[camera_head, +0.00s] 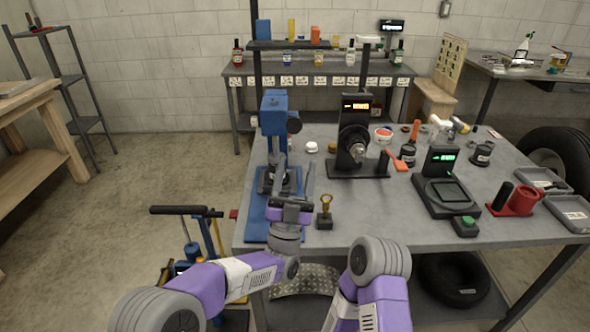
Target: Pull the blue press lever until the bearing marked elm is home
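The blue arbor press (274,118) stands at the left end of the grey workbench, above a blue mat (256,222). A dark round hub (294,125) shows on its right side. A thin grey bar (310,178), apparently the lever, slants down at the press's right. My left gripper (291,203) is in front of the press base, close to the bar's lower end; I cannot tell whether they touch or whether its fingers are open. A dark round part (285,181) sits on the press base, partly hidden; no elm marking is readable. My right gripper is out of view.
Right of the press stand a small brass-topped tool (325,212), a black spindle stand (353,140) with an amber display, and a scale (445,190) with a green display. A red holder (521,200) and grey trays are farther right. The front middle of the bench is clear.

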